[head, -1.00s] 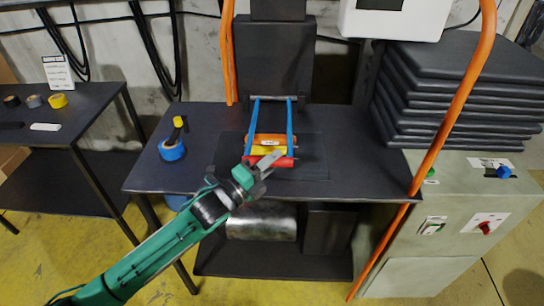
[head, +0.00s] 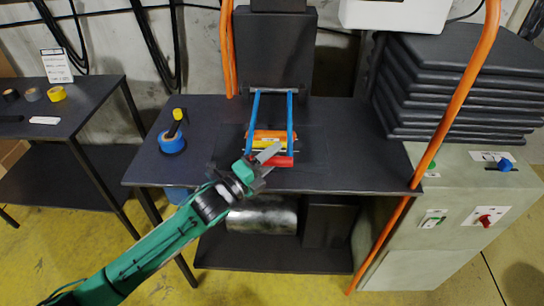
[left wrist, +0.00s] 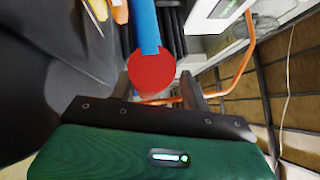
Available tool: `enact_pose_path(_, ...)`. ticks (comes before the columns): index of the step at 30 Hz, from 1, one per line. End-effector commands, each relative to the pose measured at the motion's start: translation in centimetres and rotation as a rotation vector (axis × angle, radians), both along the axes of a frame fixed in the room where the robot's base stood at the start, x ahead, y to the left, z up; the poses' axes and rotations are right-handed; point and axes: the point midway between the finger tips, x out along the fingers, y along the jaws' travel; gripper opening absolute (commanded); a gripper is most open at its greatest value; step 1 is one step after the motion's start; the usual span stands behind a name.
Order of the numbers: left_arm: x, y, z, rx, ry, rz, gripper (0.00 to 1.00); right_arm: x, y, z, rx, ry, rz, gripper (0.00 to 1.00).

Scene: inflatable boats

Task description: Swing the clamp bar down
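The clamp bar has two blue side arms (head: 291,122) and a red cross bar (head: 283,161) at their near end. It lies low over an orange roll (head: 275,134) and a yellow strip on the bench. My left gripper (head: 265,163) is at the left part of the red bar, near the bench's front edge. In the left wrist view, the round red end of the bar (left wrist: 151,70) shows between my two fingers, with a blue arm (left wrist: 145,25) behind it. The fingers are apart, with a gap on the right side. My right gripper is not in view.
Blue tape (head: 172,142) with a yellow-handled tool stands on the bench's left. A black upright plate (head: 272,45) is behind the clamp. An orange hose (head: 440,140) hangs at the right, before a grey cabinet (head: 465,225) and stacked dark pads (head: 450,85).

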Motion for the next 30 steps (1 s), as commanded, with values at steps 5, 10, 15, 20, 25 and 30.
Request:
enact_pose_path(5,-0.7,0.8,-0.3,0.0,-0.001,0.0,0.45,0.0,0.0,-0.2,-0.001,0.005,0.0,0.36)
enact_pose_path(10,-2.9,3.1,-1.0,0.001,0.0,0.0,0.45,1.5,0.6,1.1,0.007,-0.008,-0.005,0.36)
enact_pose_path(15,-5.5,5.7,-1.8,0.003,0.001,0.001,0.45,2.5,1.0,2.3,0.009,-0.008,-0.008,0.36)
enact_pose_path(20,-7.4,7.7,-2.2,0.002,0.002,0.001,0.45,3.3,1.2,3.3,0.011,-0.008,-0.008,0.36)
enact_pose_path(25,-8.7,9.1,-2.5,0.001,0.001,0.001,0.45,3.8,1.4,4.1,0.013,-0.008,-0.01,0.36)
enact_pose_path(30,-9.4,9.7,-2.6,0.0,0.001,0.0,0.45,4.0,1.5,4.5,0.014,-0.009,-0.01,0.36)
